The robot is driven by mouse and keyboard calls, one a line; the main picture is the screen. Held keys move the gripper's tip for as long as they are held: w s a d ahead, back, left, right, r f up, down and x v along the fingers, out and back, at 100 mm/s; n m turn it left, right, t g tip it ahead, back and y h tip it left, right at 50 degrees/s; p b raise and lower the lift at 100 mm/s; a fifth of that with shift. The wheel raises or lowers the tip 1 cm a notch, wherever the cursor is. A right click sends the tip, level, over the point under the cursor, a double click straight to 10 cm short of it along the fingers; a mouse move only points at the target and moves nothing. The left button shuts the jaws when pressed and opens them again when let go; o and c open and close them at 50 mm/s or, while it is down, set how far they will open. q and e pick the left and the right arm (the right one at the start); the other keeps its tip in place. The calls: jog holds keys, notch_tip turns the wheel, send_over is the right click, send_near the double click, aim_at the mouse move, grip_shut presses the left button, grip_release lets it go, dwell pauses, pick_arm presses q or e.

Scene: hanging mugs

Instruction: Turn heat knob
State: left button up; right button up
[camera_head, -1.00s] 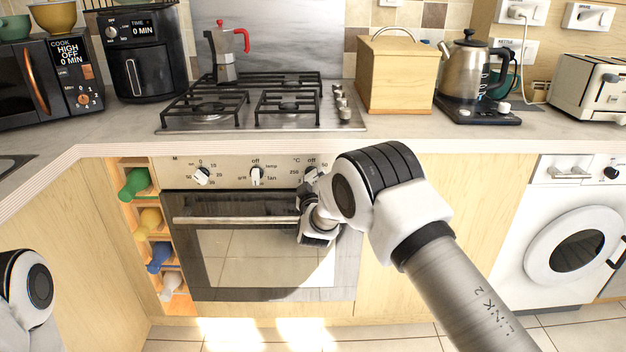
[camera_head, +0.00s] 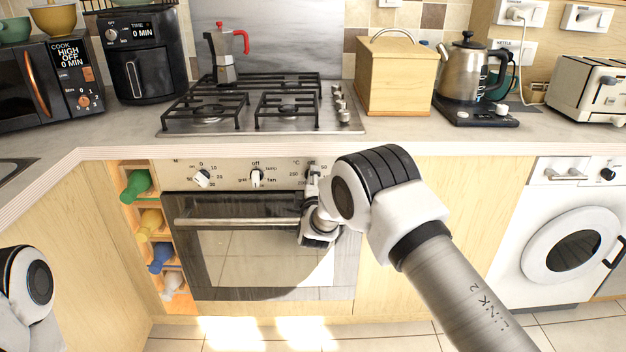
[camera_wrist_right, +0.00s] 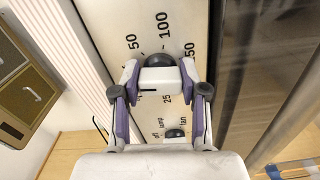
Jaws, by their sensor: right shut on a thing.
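The heat knob (camera_wrist_right: 157,77), a white grip on a dark round base, is on the oven's front panel (camera_head: 228,173) beside a temperature scale. In the right wrist view it sits between the two purple-sided fingers of my right gripper (camera_wrist_right: 160,76), which is shut on it. The numbers 50, 100 and 150 show around it. In the head view my right gripper (camera_head: 314,182) reaches the panel's right end and hides most of this knob. My left gripper is out of view; only part of my left arm shows at the lower left.
The fan/grill knob (camera_head: 256,177) and timer knob (camera_head: 202,178) are left of the heat knob. The oven door handle (camera_head: 236,221) runs below the panel. The worktop edge (camera_head: 440,146) juts above it, with the hob (camera_head: 262,126) on top. A washing machine (camera_head: 575,235) stands right.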

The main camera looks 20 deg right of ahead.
jog(key=shift+r+n, duration=0.1)
jog(key=shift+n, duration=0.7)
jog(key=o, duration=1.1)
jog(key=shift+o, duration=0.2)
jog(key=shift+s, duration=0.1)
jog(key=v, duration=1.1)
jog(key=shift+s, duration=0.35)
jog(key=shift+a, duration=0.15)
